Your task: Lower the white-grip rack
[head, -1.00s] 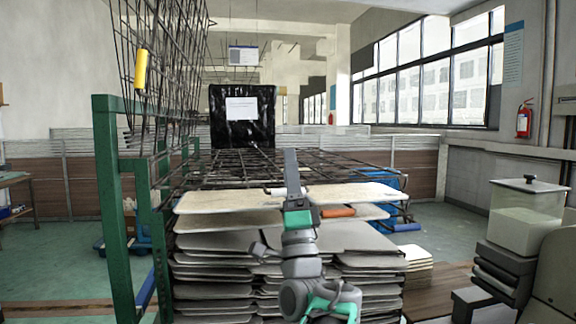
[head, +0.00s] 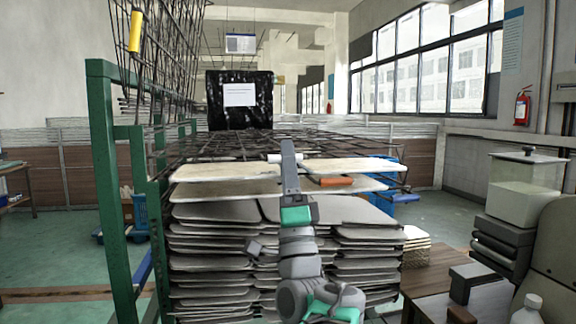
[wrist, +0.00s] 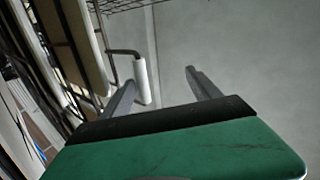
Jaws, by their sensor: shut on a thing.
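The white grip (head: 278,158) is a short white cylinder at the near edge of a black wire rack (head: 240,146), which lies roughly flat above stacked trays. My gripper (head: 289,148) reaches up at the grip from the near side, with its fingertips at it. In the wrist view, the white grip (wrist: 141,82) stands on a dark bent bar, against the left finger. My gripper (wrist: 162,78) is shut on the grip, though a gap to the right finger seems to show in the wrist view.
Pale trays (head: 225,188) are stacked under the rack, with an orange grip (head: 336,181) among them. A green frame (head: 108,190) stands at the left. A raised wire panel (head: 165,60) bears a yellow grip (head: 135,31). A wooden table (head: 430,288) is at the right.

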